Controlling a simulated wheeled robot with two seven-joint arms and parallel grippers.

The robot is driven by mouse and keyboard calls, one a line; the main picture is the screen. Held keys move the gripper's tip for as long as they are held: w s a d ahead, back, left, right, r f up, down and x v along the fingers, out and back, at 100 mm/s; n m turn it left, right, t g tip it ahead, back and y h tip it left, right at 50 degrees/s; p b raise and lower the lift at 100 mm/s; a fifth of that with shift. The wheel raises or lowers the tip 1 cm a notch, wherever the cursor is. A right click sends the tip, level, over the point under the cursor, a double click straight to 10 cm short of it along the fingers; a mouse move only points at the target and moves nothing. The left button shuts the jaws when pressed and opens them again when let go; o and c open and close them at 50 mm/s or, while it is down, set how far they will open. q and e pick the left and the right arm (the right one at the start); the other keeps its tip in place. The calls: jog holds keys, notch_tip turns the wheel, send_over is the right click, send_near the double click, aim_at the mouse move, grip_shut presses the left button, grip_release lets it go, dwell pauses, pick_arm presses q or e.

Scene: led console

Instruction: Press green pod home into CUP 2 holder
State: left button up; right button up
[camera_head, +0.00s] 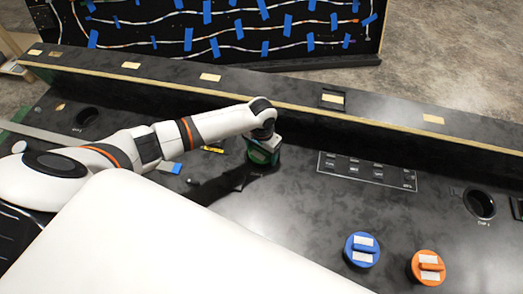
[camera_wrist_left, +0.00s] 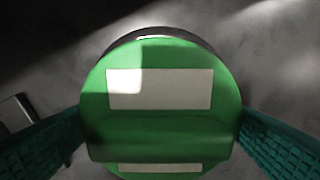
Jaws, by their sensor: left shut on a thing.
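The green pod (camera_wrist_left: 160,110) fills the middle of the left wrist view, a round green disc with a raised bar and two pale labels. My left gripper (camera_head: 263,152) is shut on it, with a teal finger on each side. In the head view a green patch of the pod shows low at the gripper, close to the console top. A dark crescent with a light edge shows past the pod's upper rim in the wrist view. The CUP 2 holder cannot be made out, so I cannot tell how deep the pod sits. My right gripper is not in view.
A blue pod (camera_head: 362,250) and an orange pod (camera_head: 428,267) stand at the front right. Open round holders show at far left (camera_head: 87,115) and right (camera_head: 480,204). A labelled panel (camera_head: 367,171) lies right of the gripper. A raised ledge (camera_head: 300,100) runs behind.

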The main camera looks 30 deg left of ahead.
pick_arm(q)
jog(key=o, duration=0.9)
jog(key=shift+c, duration=0.2)
jog(key=shift+r, duration=0.15)
notch_tip(320, 180, up, 12)
jog(key=shift+f, duration=0.1)
